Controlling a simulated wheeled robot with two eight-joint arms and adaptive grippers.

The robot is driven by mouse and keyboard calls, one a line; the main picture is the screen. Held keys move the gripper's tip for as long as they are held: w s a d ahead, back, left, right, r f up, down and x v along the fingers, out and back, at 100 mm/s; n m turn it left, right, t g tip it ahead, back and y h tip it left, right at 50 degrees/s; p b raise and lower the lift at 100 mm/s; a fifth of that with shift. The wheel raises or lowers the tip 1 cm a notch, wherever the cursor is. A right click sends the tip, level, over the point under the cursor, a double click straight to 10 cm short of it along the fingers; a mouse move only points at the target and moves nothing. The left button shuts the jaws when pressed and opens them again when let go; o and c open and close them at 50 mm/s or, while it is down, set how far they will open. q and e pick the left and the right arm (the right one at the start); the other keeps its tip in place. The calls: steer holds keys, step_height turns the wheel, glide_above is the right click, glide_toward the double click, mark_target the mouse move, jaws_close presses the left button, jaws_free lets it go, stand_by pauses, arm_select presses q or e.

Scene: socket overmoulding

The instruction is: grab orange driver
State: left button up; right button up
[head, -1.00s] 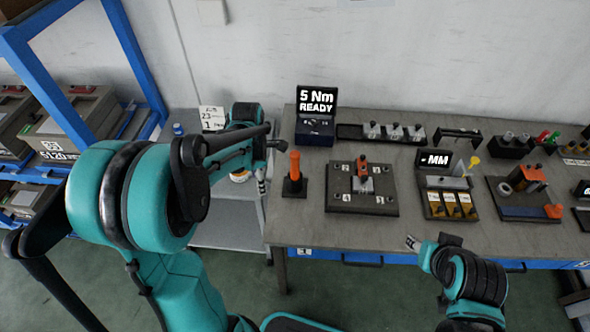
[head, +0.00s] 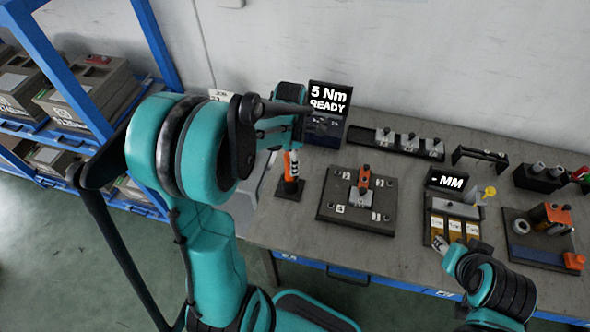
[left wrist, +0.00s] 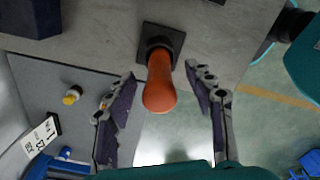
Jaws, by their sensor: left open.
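The orange driver (head: 288,167) stands upright in a dark square holder (head: 287,190) at the left end of the bench. In the head view my left gripper (head: 291,150) partly covers it. In the left wrist view the orange handle (left wrist: 160,84) points toward the camera, with the holder (left wrist: 161,40) behind it. My left gripper (left wrist: 165,100) is open, one finger on each side of the handle, with visible gaps. My right gripper (head: 440,244) is at the bench's front side, near the yellow-slotted box; its fingers are too small to read.
A "5 Nm READY" display (head: 329,98) stands just behind the driver. A dark fixture plate (head: 352,217) lies to its right. The "MM" box (head: 452,208) and more tooling stand further right. A blue rack (head: 98,90) with boxes is at the left.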

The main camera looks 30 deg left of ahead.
arm_select(q)
steer(key=f, duration=0.2)
steer(key=f+b, duration=0.1)
steer(key=f, duration=0.1)
steer(key=f+b, duration=0.1)
steer(key=f, duration=0.1)
steer(key=shift+a+f, duration=0.2)
steer(key=shift+a, duration=0.1)
steer(key=shift+s, duration=0.1)
jaws_close()
